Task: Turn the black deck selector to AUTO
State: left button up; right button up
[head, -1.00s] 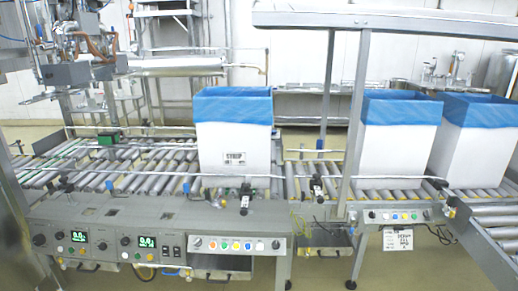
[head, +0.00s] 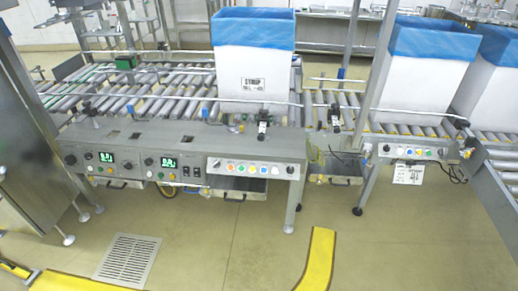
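Several black knobs sit on the front control panels of the roller conveyor. One is at the left end of the left panel (head: 70,159), one is left of the second green display (head: 148,161), and one is at the right end of the white button strip (head: 290,169). Labels and pointer positions are too small to read, so I cannot tell which is the deck selector or where it points. Neither of my grippers is in view.
White boxes with blue liners stand on the rollers, one labelled SYRUP (head: 252,60). A second button strip (head: 415,151) is at right. A steel cabinet (head: 30,130) stands at left. Open floor with a drain grate (head: 128,261) and yellow floor marking (head: 318,262) lies in front.

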aim_at(290, 170)
jog(key=j, duration=0.9)
jog(key=j+u, duration=0.4)
jog(key=i, duration=0.05)
